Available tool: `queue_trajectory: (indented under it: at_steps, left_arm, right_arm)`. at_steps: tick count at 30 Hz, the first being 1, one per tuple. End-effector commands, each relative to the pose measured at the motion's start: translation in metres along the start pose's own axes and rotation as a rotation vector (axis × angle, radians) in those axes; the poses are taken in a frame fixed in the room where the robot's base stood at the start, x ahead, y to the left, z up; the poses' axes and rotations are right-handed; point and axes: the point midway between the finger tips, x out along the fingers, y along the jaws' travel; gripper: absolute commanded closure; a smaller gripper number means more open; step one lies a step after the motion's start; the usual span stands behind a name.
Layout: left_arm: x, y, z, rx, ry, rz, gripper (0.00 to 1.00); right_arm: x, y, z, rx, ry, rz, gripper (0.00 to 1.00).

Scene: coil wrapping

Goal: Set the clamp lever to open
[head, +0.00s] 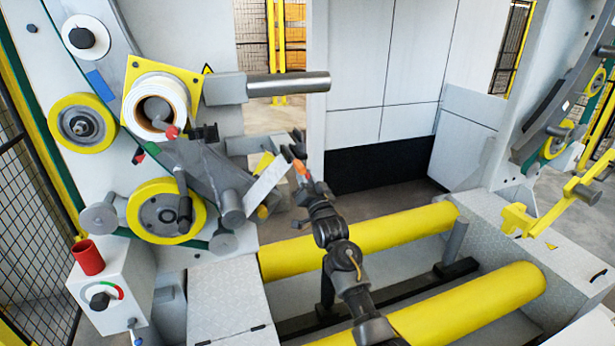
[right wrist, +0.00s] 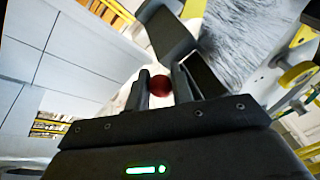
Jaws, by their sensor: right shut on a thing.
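My right arm reaches up through the middle of the head view, and its gripper (head: 298,153) is beside the machine's left frame, below the grey metal bar. In the right wrist view the right gripper (right wrist: 168,88) is shut on a dark red round knob (right wrist: 160,85), which sits between its two fingers. I take the knob to be the end of the clamp lever. The lever's shaft is mostly hidden, so I cannot tell its setting. In the head view an orange-red spot shows at the gripper. My left gripper is not in view.
The left frame carries a white roll (head: 174,92), yellow wheels (head: 82,122) and a horizontal grey bar (head: 288,84). A control box (head: 108,280) with a red cylinder stands at lower left. Yellow rollers (head: 470,305) lie below my arm. Open space lies right of the gripper.

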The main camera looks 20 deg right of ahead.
Motion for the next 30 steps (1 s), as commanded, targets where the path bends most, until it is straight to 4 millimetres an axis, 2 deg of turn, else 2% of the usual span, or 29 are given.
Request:
queue_trajectory:
  at_steps: [11,12,16,25,30]
  left_arm:
    - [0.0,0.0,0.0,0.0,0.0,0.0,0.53]
    - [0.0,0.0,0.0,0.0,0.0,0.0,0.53]
    - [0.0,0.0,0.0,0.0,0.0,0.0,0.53]
    - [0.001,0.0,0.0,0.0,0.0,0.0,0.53]
    - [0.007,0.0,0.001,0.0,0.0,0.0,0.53]
  right_arm:
    - [0.0,-0.001,0.001,0.006,0.0,0.0,1.0]
    - [0.0,-0.001,0.001,0.005,0.0,-0.001,0.73]
    - [0.0,-0.001,0.001,0.005,0.001,0.0,0.56]
    - [-0.002,0.0,0.001,0.004,0.001,0.0,0.56]
    - [-0.022,0.001,0.003,0.004,0.001,0.0,0.56]
